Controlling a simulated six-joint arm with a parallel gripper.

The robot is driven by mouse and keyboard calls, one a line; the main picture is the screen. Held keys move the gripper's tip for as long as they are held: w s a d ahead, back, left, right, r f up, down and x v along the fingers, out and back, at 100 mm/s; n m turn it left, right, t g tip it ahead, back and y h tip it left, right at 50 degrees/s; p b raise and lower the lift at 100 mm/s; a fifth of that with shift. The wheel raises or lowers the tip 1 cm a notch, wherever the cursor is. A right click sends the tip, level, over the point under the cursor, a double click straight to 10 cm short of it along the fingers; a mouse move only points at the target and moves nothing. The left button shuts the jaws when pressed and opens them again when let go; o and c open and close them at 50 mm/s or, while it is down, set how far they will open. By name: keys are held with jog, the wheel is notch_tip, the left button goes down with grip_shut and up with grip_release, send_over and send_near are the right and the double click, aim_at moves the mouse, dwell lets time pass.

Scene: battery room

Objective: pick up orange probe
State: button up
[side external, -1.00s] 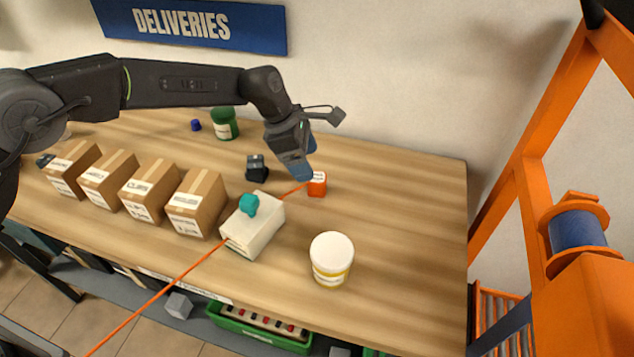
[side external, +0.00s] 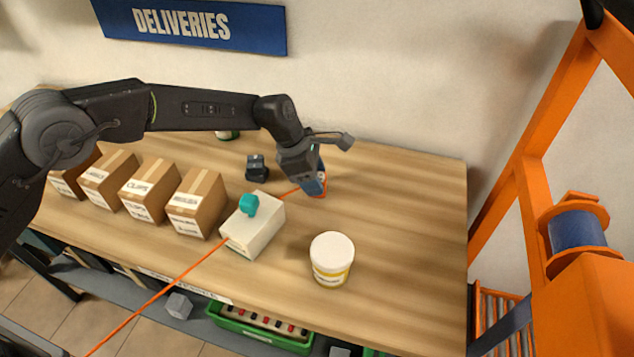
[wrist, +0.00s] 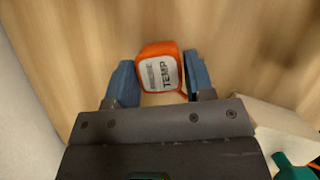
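The orange probe (wrist: 160,68) is a small orange block with a white label reading TEMP. In the side external view my gripper (side external: 317,186) is down at the table over the probe, and only orange edges of the probe (side external: 322,194) show around the fingers. The fingers are apart.
A white box (side external: 265,227) with a teal piece (side external: 248,204) on top stands left of the probe. A black object (side external: 256,168) is behind it. A white tub (side external: 331,259) stands in front. Several cardboard boxes (side external: 197,203) line the left. The table's right side is clear.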

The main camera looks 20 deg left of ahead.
jog(key=c, duration=0.5)
jog(key=shift+r, duration=0.1)
